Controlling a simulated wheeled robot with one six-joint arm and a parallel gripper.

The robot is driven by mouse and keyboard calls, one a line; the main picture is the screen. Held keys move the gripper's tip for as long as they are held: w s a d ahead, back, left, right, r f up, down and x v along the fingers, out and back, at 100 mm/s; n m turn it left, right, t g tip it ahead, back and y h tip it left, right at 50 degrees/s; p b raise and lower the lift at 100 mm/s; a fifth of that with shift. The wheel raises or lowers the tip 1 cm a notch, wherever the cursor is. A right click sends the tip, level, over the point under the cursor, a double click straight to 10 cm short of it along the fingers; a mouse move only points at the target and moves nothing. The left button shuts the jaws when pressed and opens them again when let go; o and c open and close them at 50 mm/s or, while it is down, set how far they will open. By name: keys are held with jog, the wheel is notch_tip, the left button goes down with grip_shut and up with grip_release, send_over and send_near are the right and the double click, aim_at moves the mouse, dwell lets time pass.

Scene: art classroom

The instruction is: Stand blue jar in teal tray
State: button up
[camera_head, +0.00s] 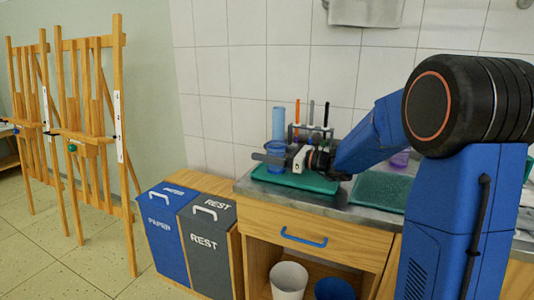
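The teal tray (315,184) lies on the counter. A translucent blue jar (276,169) is upright over the left part of the tray; I cannot tell for certain whether its base touches the tray floor. My gripper (268,158) reaches in from the right at the jar, with a dark finger crossing in front of it and hiding its middle. The far finger is hidden, so whether the gripper is shut on the jar does not show. A taller light blue cylinder (278,121) shows behind the jar.
A rack with upright tools (326,117) stands behind the tray. A green mat or tray (381,191) lies to the right, with a purple container (400,158) behind it. Paper (165,224) and rest (207,242) bins stand left of the counter. Easels (98,130) stand farther left.

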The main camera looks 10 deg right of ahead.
jog(key=shift+r, duration=0.1)
jog(key=shift+s+d, duration=0.15)
jog(key=shift+d, duration=0.1)
jog(key=v, duration=1.1)
jog(key=shift+s+d, duration=0.1)
jog(key=shift+d, duration=0.05)
